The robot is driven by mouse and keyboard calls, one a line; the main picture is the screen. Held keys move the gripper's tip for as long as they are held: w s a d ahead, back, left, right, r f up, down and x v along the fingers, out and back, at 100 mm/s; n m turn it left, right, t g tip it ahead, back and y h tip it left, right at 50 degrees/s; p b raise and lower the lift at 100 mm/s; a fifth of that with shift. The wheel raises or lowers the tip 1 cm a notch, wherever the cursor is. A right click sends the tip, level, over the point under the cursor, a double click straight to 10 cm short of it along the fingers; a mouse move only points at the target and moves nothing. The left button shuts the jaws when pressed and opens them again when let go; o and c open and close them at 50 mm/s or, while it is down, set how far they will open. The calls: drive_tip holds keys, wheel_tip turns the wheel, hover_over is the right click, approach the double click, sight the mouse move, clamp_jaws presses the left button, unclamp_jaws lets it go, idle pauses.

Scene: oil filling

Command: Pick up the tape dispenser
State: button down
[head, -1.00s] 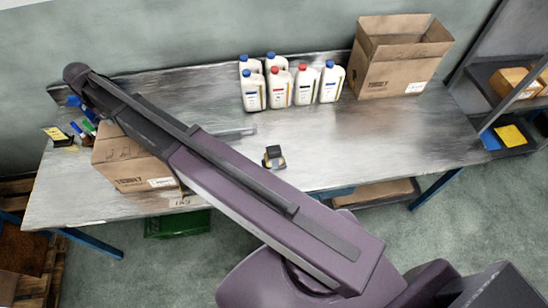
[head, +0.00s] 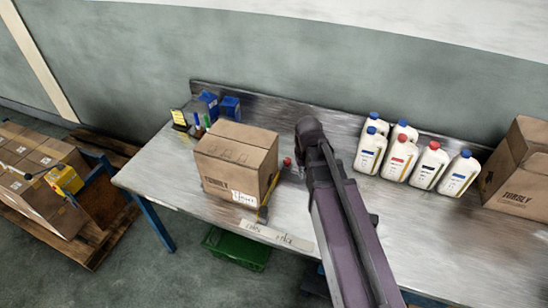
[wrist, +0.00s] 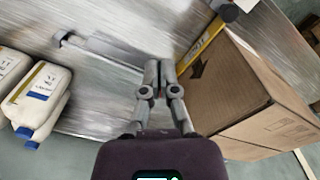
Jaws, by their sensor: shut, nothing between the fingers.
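My gripper (wrist: 158,68) is shut and empty in the wrist view, above the metal tabletop beside a cardboard box (wrist: 265,95). In the head view it is hidden behind my arm. I cannot surely tell which thing is the tape dispenser.
The workbench (head: 160,190) holds the cardboard box (head: 235,165) left of my arm and several white bottles (head: 400,158) to its right. An open carton (head: 520,165) stands at the right. A yellow strip (wrist: 203,42) lies along the box. A green crate (head: 238,248) is below.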

drive_tip(key=s+d+f+m+b, duration=0.2)
drive_tip(key=s+d+f+b, duration=0.1)
drive_tip(key=s+d, duration=0.3)
drive_tip(key=shift+s+f, duration=0.55)
drive_tip(key=shift+f, duration=0.05)
